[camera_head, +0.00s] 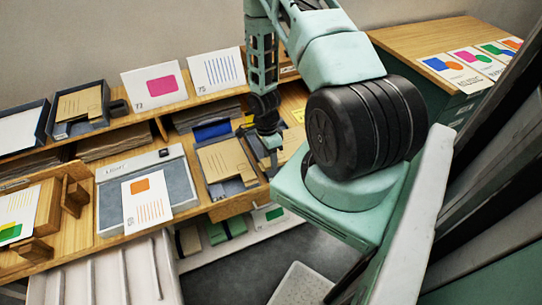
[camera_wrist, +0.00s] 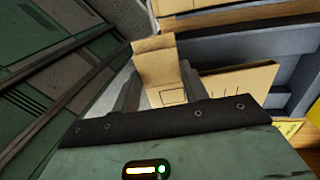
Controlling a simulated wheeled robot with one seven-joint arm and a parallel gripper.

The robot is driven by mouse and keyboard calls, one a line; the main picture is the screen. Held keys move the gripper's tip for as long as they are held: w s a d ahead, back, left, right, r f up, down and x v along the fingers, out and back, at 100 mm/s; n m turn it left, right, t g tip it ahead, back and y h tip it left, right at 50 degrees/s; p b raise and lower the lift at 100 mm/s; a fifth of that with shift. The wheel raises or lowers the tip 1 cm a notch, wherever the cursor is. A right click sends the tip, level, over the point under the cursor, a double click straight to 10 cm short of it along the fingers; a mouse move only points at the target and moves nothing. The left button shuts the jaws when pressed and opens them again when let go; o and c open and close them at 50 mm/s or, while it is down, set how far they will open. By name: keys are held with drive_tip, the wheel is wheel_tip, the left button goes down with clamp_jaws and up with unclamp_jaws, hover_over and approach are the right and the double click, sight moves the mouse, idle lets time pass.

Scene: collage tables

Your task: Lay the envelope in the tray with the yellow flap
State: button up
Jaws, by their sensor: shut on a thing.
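My gripper (camera_wrist: 160,88) is shut on a tan envelope (camera_wrist: 155,68), which stands up between the two fingers in the wrist view. In the head view my gripper (camera_head: 271,150) is over the trays at the right part of the desk, and my arm hides part of that area. A yellow patch (camera_wrist: 315,108), possibly the yellow flap, shows at the right edge of the wrist view. Small yellow pieces (camera_head: 299,115) also show beside my gripper in the head view. I cannot tell whether the held envelope touches a tray.
A tray with a blue flap (camera_head: 212,131) holds tan envelopes (camera_head: 226,160) left of my gripper. Another tan envelope (camera_wrist: 240,82) lies in a grey tray right of the fingers. Cards 72 (camera_head: 153,87) and 75 (camera_head: 215,70) stand on the shelf behind.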

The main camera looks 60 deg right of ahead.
drive_tip(key=shift+w+d+f+b, duration=0.55)
drive_tip(key=shift+w+f, duration=0.15)
drive_tip(key=shift+w, duration=0.2)
drive_tip(key=shift+w+d+f+b, duration=0.5)
drive_tip(key=shift+w+f, duration=0.2)
drive_tip(key=shift+w, duration=0.15)
drive_tip(key=o, duration=1)
drive_tip(key=shift+o, duration=0.2)
drive_tip(key=shift+r, duration=0.1)
wheel_tip(320, 180, up, 17)
drive_tip(key=w+d+b, duration=0.1)
drive_tip(key=w+b, duration=0.2)
drive_tip(key=b, duration=0.1)
drive_tip(key=shift+d, duration=0.4)
drive_tip(key=shift+a, duration=0.1)
